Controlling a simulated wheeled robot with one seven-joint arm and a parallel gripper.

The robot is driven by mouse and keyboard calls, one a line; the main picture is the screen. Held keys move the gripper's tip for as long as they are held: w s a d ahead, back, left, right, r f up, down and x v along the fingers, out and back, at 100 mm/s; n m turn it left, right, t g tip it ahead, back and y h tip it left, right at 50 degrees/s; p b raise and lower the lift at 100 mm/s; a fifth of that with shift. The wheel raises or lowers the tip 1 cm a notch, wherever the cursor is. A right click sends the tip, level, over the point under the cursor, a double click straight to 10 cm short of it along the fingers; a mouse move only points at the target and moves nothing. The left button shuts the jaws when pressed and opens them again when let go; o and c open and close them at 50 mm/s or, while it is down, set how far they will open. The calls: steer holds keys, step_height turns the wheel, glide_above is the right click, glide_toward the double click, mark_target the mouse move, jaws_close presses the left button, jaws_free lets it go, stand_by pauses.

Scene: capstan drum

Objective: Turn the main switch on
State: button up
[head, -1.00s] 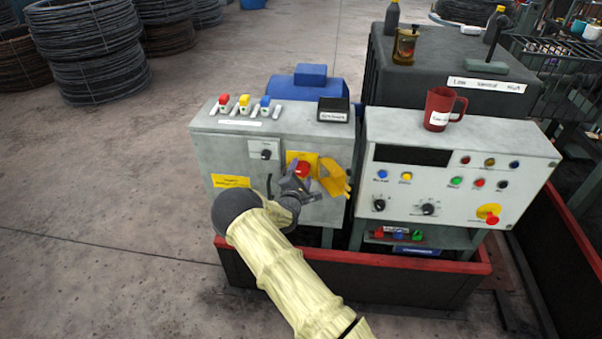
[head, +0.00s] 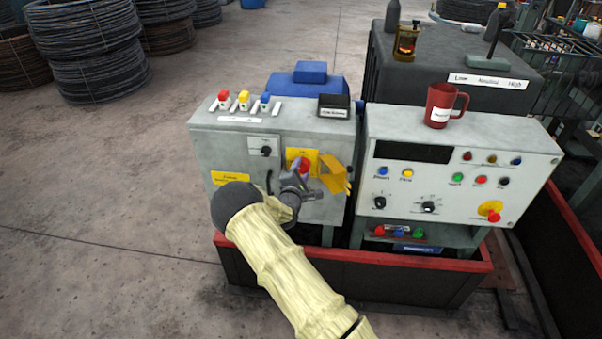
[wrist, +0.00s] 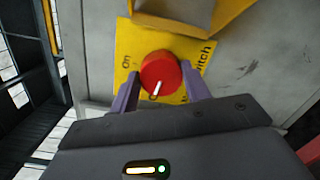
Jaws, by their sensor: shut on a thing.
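The main switch is a round red knob (wrist: 160,74) with a white pointer mark, on a yellow plate (wrist: 207,50) with partly hidden lettering; "On" and "witch" can be read in the wrist view. In the head view the red knob (head: 301,165) shows on the front of the left grey cabinet (head: 226,150). My gripper (wrist: 158,88) is shut on the knob, with one finger on each side of it. In the head view my gripper (head: 297,180) hides the lower part of the plate. The white mark points down and slightly left in the wrist view.
A yellow flap or tag (head: 335,178) hangs just right of the knob. A small black selector (head: 266,151) is to its upper left. The right control panel (head: 450,190) has buttons, dials and a red mug (head: 440,104) on top. A red-rimmed low wall (head: 350,257) runs below.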

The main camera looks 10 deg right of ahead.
steer(key=m+b, duration=0.3)
steer(key=m, duration=0.1)
steer(key=shift+f, duration=0.25)
steer(key=m+b, duration=0.4)
steer(key=shift+d+y, duration=0.1)
steer(key=shift+y, duration=0.3)
steer(key=m+y+b, duration=0.1)
steer(key=m+b, duration=0.3)
steer(key=m, duration=0.1)
steer(key=shift+s+f+b, duration=0.1)
steer(key=shift+b, duration=0.25)
steer(key=shift+m+b, duration=1.05)
steer(key=shift+m, duration=0.05)
steer(key=o, duration=1)
steer(key=shift+r, duration=0.2)
